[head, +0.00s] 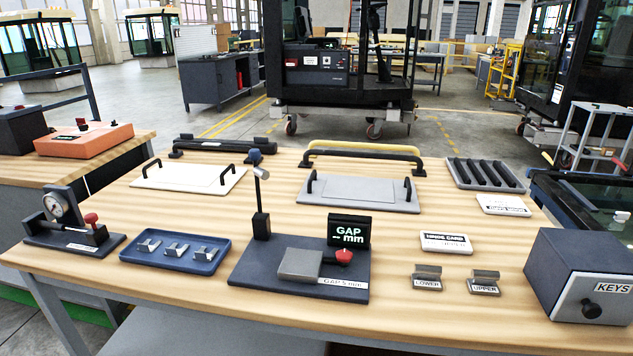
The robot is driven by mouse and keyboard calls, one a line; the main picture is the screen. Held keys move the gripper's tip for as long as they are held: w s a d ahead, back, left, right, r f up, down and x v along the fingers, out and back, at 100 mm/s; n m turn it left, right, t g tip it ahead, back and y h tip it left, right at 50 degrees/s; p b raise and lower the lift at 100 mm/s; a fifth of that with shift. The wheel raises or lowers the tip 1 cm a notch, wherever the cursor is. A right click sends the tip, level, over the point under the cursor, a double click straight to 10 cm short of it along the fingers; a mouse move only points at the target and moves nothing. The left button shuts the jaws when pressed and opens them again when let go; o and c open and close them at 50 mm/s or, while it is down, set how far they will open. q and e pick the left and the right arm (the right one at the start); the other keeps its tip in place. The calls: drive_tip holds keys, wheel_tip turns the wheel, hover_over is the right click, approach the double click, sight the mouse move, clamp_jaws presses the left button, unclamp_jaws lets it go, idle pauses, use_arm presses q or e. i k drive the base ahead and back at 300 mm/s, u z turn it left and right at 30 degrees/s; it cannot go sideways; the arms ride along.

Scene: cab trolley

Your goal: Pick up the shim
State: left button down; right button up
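A blue tray (175,250) lies at the left front of the wooden table. In it sit three small bent metal pieces in a row: a left piece (148,247), a middle piece (177,249) and a right piece (207,254). They look like shims, but I see no readable label on them. Right of the tray is a dark gap gauge base (262,268) with a grey block (299,264), a red knob (344,257) and a display reading "GAP -- mm" (349,231). Neither of my grippers is in view.
A dial gauge stand (62,211) is left of the tray. LOWER (427,278) and UPPER (484,282) hinge pieces, a card (445,242) and a KEYS box (583,277) are to the right. Panels with handles (188,178) (358,192) lie behind. Bare wood shows between them.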

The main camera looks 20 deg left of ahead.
sight(171, 251)
drive_tip(key=u, duration=1.8)
